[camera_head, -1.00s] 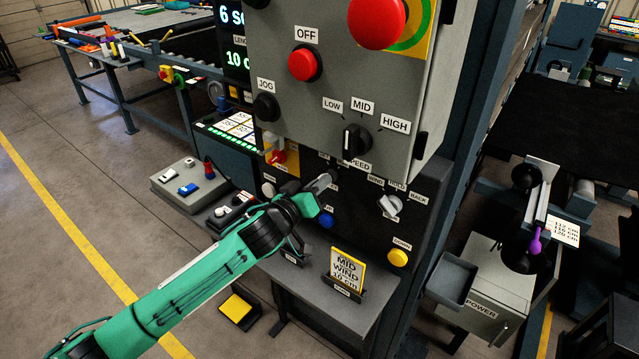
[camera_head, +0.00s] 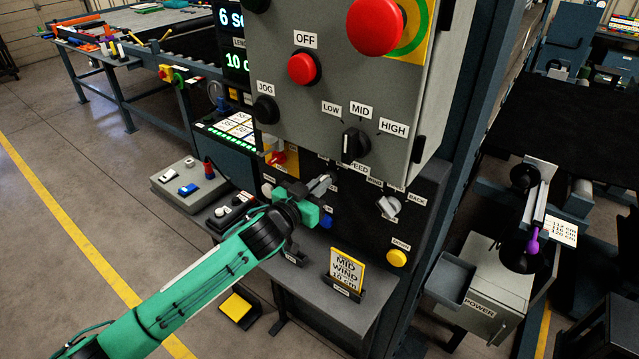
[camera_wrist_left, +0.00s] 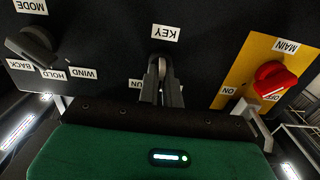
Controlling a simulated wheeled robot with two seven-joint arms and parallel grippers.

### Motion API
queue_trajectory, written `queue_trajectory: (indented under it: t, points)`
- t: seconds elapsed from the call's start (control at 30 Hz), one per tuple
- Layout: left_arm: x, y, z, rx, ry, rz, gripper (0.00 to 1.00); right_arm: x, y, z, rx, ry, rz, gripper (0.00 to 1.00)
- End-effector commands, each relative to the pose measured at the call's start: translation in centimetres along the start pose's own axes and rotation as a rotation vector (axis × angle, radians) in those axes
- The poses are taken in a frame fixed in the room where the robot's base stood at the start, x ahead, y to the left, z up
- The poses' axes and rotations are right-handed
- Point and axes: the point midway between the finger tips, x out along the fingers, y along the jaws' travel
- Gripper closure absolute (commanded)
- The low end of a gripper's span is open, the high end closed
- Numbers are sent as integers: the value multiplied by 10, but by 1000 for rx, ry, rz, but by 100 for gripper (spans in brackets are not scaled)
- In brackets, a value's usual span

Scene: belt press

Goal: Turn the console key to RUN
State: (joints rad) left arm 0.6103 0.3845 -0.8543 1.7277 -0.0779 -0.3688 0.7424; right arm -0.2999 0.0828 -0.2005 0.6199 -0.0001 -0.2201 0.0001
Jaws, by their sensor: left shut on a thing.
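The console key sits under the KEY label (camera_wrist_left: 165,32) on the dark lower panel, seen upside down in the left wrist view. My left gripper (camera_wrist_left: 160,82) is shut on the key (camera_wrist_left: 161,64), with its two dark fingers on either side of the small grey bow. A partly covered label, reading "UN", shows just beside the fingers. In the head view my left gripper (camera_head: 322,184) reaches the panel from the left, and the arm hides much of the key area. My right gripper is not in view.
The red MAIN switch (camera_wrist_left: 275,80) on its yellow plate and the MODE knob (camera_wrist_left: 35,45) flank the key. A blue button (camera_head: 326,221) and yellow button (camera_head: 397,258) are below. The grey control box (camera_head: 345,85) overhangs, and a card holder (camera_head: 345,272) stands on the shelf.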

Motion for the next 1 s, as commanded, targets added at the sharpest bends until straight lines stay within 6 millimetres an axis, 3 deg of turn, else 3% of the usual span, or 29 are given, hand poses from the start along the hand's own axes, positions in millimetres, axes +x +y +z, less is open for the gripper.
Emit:
queue_trajectory:
  t: [0.5, 1.0]
  points:
    - [0, 2, 0, 403, 0, 0, 100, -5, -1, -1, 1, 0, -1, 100]
    - [0, 2, 1, 522, 0, 0, 100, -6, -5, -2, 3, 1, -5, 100]
